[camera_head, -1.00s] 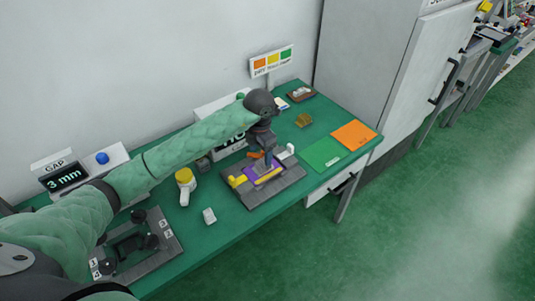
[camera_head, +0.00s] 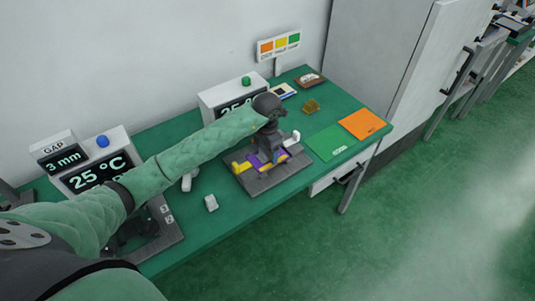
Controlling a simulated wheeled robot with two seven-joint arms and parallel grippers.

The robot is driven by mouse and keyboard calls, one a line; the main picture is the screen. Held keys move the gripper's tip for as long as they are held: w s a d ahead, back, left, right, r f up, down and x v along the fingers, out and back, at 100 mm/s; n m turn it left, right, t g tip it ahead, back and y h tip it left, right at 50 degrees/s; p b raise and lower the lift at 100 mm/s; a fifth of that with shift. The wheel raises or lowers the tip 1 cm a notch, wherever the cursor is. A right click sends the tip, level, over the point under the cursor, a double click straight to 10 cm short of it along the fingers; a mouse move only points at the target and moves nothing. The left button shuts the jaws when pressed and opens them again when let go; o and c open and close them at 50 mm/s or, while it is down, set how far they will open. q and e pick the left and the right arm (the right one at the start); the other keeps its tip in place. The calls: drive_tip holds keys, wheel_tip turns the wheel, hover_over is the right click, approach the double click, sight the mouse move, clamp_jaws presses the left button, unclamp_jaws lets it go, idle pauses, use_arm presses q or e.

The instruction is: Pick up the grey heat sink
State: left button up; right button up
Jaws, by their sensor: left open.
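My left gripper (camera_head: 268,158) is over the dark grey lever fixture (camera_head: 262,184), pointing down. Its fingers are small and partly lost against the fixture, with its purple part (camera_head: 256,162) and yellow lever (camera_head: 241,168). It is open; I cannot tell whether it touches anything there. I cannot clearly make out the grey heat sink; it may be hidden under the gripper. A small pale grey block (camera_head: 211,203) lies on the green table in front of the fixture, apart from the gripper. My right gripper is not in view.
A green mat (camera_head: 325,148) and an orange mat (camera_head: 363,124) lie at the right end of the table. A gold finned block (camera_head: 311,105) and a brown tray (camera_head: 309,81) are behind them. Displays stand along the wall. Another dark fixture (camera_head: 160,238) is at lower left.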

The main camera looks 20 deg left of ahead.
use_arm(q)
drive_tip(key=shift+w, duration=0.1)
drive_tip(key=c, duration=1.1)
